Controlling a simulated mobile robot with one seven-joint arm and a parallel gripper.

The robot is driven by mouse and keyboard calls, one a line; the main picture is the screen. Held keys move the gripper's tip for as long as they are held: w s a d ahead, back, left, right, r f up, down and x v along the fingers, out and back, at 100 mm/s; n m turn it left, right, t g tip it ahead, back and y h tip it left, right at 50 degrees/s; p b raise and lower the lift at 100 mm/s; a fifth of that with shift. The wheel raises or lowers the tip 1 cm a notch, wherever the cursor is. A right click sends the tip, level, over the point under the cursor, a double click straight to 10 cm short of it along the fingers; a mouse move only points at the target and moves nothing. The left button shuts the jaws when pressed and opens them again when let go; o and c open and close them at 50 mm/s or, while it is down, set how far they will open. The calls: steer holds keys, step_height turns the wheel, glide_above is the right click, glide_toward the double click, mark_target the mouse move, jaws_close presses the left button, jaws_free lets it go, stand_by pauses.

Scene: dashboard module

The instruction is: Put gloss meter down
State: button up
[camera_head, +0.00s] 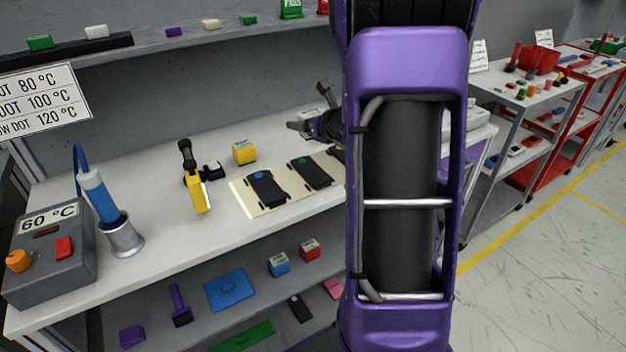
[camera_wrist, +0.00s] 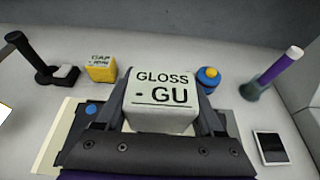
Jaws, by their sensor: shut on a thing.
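The gloss meter (camera_wrist: 160,104) is a small whitish box with "GLOSS - GU" on its face. In the wrist view it sits between the two fingers of my gripper (camera_wrist: 170,92), which is shut on it. In the head view my gripper (camera_head: 318,126) is over the right part of the white bench (camera_head: 150,160), partly hidden behind my purple arm. I cannot tell whether the meter touches the bench top.
A yellow gap gauge (camera_wrist: 101,68), a blue-and-yellow item (camera_wrist: 208,78), a purple-handled tool (camera_wrist: 277,72) and a dark-screened device (camera_wrist: 270,148) stand around. Bare bench shows between them.

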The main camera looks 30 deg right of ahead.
mark_target(308, 166)
steer(key=shift+s+f, duration=0.2)
steer(key=shift+s, duration=0.3)
step_height(308, 166, down, 10)
steer(key=shift+s+r+b, duration=0.1)
steer(key=shift+r+b, duration=0.1)
steer(key=shift+b, duration=0.85)
steer(key=shift+f, duration=0.15)
steer(key=o, duration=1.5)
steer(key=shift+r, duration=0.3)
steer(key=p+v, duration=0.1)
steer(key=v, duration=1.1)
steer(key=shift+f, duration=0.2)
